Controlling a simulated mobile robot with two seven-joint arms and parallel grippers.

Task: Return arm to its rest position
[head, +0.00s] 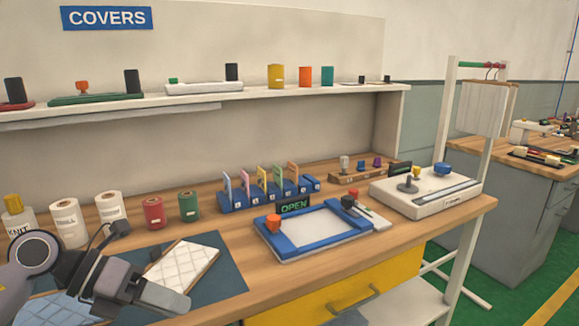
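My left gripper (150,294) is low at the left, above the front of the wooden workbench (270,289). Its finger gap does not show clearly, so I cannot tell whether it is open or shut. A white quilted pad (185,266) lies on a dark blue mat (228,275) just behind and right of the gripper. The gripper partly covers the mat, and I cannot tell whether it touches the pad. A light blue quilted piece (48,312) shows under my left arm at the bottom left. My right gripper is out of view.
Spools and bottles (68,222) stand behind my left arm. A blue frame (318,228) beside an OPEN sign (294,206), a blue card rack (262,194) and a white machine (425,192) stand further right. A shelf (215,93) runs above. Bare wood lies along the front edge.

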